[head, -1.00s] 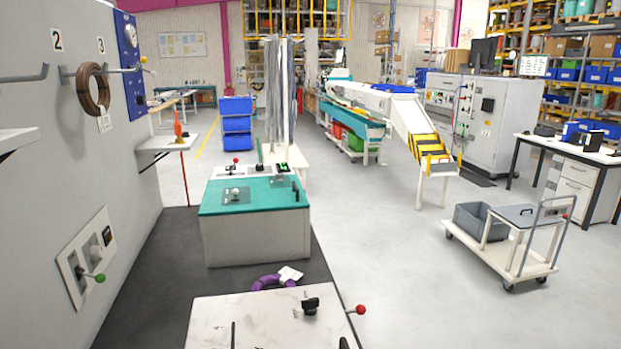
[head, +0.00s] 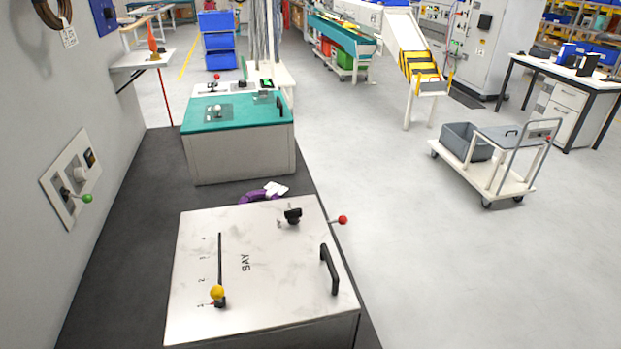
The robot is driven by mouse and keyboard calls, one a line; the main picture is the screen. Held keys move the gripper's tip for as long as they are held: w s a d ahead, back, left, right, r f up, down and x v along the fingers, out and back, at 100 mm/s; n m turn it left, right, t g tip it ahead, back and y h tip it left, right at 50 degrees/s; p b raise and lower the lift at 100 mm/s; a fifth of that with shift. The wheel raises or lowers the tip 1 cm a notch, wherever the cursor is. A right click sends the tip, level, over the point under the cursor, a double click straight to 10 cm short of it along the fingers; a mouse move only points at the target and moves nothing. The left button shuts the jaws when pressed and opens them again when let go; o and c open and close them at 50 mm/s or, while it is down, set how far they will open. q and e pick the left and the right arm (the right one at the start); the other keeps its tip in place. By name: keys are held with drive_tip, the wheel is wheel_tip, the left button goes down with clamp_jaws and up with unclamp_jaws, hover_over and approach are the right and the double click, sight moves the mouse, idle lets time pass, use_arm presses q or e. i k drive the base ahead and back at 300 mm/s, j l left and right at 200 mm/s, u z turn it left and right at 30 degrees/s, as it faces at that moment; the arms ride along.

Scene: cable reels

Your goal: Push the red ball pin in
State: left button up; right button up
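The red ball pin (head: 342,220) sticks out from the right side of the white marbled cabinet (head: 200,250), near its far right corner. A short thin rod joins the ball to the cabinet side. A second small red ball (head: 217,77) stands on the white panel behind the teal-topped bench. Neither of my grippers shows in the head view.
The cabinet top carries a yellow-knobbed lever (head: 217,292) in a numbered slot, a black knob (head: 293,215) and a black handle (head: 329,270). A purple ring (head: 259,197) lies behind it. A grey wall with a green-knobbed lever (head: 87,198) stands left. Floor to the right is clear up to a cart (head: 490,170).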

sight(343, 220)
drive_tip(key=l+u, duration=0.2)
drive_tip(key=l, duration=0.3)
drive_tip(key=l+u, duration=0.2)
drive_tip(key=l, duration=0.3)
drive_tip(key=k+l+u, duration=0.2)
drive_tip(key=l, duration=0.3)
drive_tip(key=l+u, duration=0.2)
drive_tip(key=l, duration=0.3)
